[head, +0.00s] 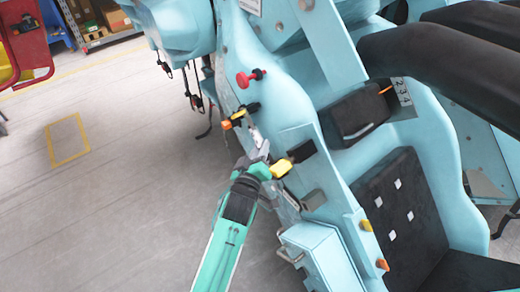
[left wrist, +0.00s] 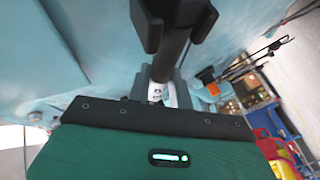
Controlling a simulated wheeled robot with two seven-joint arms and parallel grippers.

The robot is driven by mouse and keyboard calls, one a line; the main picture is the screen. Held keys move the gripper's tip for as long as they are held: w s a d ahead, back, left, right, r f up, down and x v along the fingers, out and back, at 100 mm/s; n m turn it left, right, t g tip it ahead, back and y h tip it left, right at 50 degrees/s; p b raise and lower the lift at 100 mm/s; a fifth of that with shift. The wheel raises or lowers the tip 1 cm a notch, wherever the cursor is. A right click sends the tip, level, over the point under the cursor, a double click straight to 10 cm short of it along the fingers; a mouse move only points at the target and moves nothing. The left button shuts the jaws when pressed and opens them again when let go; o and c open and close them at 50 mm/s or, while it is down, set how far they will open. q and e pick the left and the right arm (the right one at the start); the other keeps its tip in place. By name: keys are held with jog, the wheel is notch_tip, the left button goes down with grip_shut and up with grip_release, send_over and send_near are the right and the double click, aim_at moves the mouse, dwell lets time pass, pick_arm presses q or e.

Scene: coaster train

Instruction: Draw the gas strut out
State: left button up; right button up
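The gas strut shows in the left wrist view as a dark cylinder (left wrist: 172,48) with a pale end (left wrist: 158,92). In the head view a short silver length of it (head: 257,138) shows beside the turquoise car's side. My left gripper (head: 256,157) is at that side, near the yellow block. In the left wrist view its black fingers (left wrist: 174,22) lie on both sides of the dark cylinder, with no clear gap, so it looks shut on the strut. The strut's far end is hidden. My right gripper is not in view.
A yellow block (head: 281,168) sits close to my left gripper. A red knob (head: 250,77) and a black-and-yellow part (head: 240,116) are farther up the side. A turquoise box (head: 318,252) juts out below. Black seat (head: 398,215) at right. Open grey floor lies left.

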pick_arm(q)
jog(key=c, duration=0.3)
grip_shut()
jog(key=shift+a, duration=0.1)
jog(key=shift+s+a+p, duration=0.6)
jog(key=shift+s+a, duration=0.15)
jog(key=shift+a, duration=0.25)
jog(key=shift+s+a+p, duration=0.6)
jog(key=shift+s+a, duration=0.15)
jog(key=shift+a, duration=0.25)
jog(key=shift+r, duration=0.1)
jog(key=shift+s+a+p, duration=0.5)
jog(key=shift+s+a, duration=0.4)
jog(key=shift+a, duration=0.3)
jog(key=shift+s+a+p, duration=0.5)
jog(key=shift+s+a, duration=0.35)
jog(key=shift+a, duration=0.35)
